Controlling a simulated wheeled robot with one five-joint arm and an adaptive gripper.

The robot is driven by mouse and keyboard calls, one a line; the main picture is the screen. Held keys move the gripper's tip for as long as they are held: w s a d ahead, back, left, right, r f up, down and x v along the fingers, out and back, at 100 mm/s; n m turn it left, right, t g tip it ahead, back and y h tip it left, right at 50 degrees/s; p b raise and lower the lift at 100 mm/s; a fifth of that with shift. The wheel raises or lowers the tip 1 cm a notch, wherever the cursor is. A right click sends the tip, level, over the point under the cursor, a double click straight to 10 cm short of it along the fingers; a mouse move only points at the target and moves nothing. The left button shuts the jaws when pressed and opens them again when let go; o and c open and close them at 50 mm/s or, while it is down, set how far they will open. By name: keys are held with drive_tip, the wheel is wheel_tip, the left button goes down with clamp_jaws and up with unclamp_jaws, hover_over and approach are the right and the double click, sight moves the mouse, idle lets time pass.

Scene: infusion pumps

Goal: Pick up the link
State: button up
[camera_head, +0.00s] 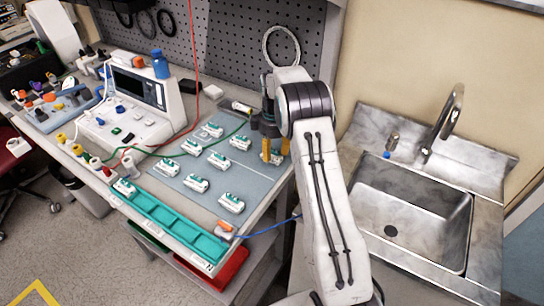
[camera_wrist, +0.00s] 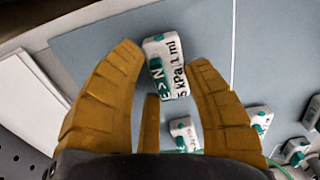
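A small white link (camera_wrist: 166,68) with green parts and black print lies on the blue-grey mat (camera_head: 205,205) in the wrist view. My gripper (camera_head: 274,150) points down over the mat's right side in the head view. In the wrist view, the amber fingers of my gripper (camera_wrist: 167,62) are spread, with the link between their tips. The tips look very close to its sides; contact is unclear. The head view does not clearly show this link behind the fingers. Several similar white-and-green links, such as one link (camera_head: 231,203), lie on the mat.
A teal tray (camera_head: 165,217) runs along the bench's front edge, with an orange-and-white piece (camera_head: 225,227) near its right end. A white device (camera_head: 140,100) stands at the back left. A sink (camera_head: 410,215) is at right. Other links (camera_wrist: 185,133) lie near my fingers.

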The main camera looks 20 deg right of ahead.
drive_tip(key=c, duration=0.4)
drive_tip(key=shift+s+f, duration=0.1)
drive_tip(key=shift+r, duration=0.5)
clamp_jaws()
wheel_tip(320, 180, up, 3)
drive_tip(key=shift+r+b, duration=0.1)
drive_tip(key=shift+b, duration=0.2)
drive_tip(key=s+a+r+b, duration=0.3)
drive_tip(key=s+r, duration=0.4)
drive_tip(key=s, duration=0.3)
drive_tip(key=shift+s+a, duration=0.35)
drive_tip(key=shift+a, duration=0.25)
